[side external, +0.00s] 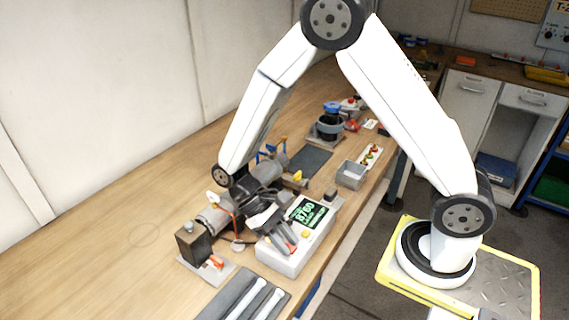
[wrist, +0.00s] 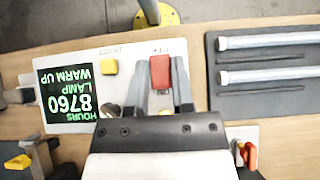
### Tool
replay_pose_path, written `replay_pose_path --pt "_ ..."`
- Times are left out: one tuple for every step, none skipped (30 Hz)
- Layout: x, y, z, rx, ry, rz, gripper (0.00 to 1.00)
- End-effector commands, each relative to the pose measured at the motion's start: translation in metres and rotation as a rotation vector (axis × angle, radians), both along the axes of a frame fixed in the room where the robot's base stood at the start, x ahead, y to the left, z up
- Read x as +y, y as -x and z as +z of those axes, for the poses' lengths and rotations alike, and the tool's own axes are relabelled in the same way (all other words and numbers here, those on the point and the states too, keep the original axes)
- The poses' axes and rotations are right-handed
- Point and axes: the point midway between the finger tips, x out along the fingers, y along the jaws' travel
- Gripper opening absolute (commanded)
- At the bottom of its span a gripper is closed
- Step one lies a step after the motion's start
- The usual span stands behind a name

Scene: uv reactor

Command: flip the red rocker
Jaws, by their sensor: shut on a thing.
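The red rocker (wrist: 160,72) sits on the front panel of a white control box (wrist: 88,62). In the wrist view my gripper (wrist: 159,84) has one finger on each side of the rocker and is shut on it. In the side external view my gripper (side external: 283,239) reaches down over the box (side external: 281,262), and the red rocker (side external: 292,248) shows at its fingertips. The box display (wrist: 68,94) reads 8760 hours, lamp warm up. The rocker's exact tilt is hard to tell.
A yellow reset button (wrist: 109,67) is beside the rocker. A dark tray (wrist: 222,62) with pale tubes lies to the right in the wrist view. The reactor assembly (side external: 212,218) stands behind the box, and a grey bin (side external: 351,174) is farther along the bench.

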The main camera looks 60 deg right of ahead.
Motion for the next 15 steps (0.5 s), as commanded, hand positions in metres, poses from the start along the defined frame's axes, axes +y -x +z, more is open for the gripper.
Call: replay_pose_path --pt "0.0001 0.0002 0.0001 0.001 -0.001 -0.001 0.00" --pt "0.0001 0.0002 0.0001 0.001 -0.001 -0.001 0.00" --pt "0.0001 0.0002 0.0001 0.000 -0.001 -0.001 0.00" --pt "0.0001 0.0002 0.0001 0.000 -0.001 -0.001 0.00" --pt "0.0001 0.0002 0.0001 0.000 -0.001 -0.001 0.36" --pt "0.0001 0.0002 0.0001 0.000 -0.001 -0.001 0.48" --pt "0.0001 0.0002 0.0001 0.000 0.000 0.000 0.58" --pt "0.0001 0.0002 0.0001 0.000 0.000 0.000 0.65" --pt "0.0001 0.0002 0.0001 0.000 0.000 0.000 0.65" --pt "0.0001 0.0002 0.0001 0.000 0.000 0.000 0.65" --pt "0.0000 0.0002 0.0001 0.000 0.000 0.000 0.65" --pt "0.0000 0.0002 0.0001 -0.001 0.000 0.000 0.65" --pt "0.0000 0.0002 0.0001 -0.001 0.000 0.000 0.65" --pt "0.0000 0.0002 0.0001 -0.001 0.000 0.000 0.65" --pt "0.0000 0.0002 0.0001 -0.001 0.000 0.000 0.65"
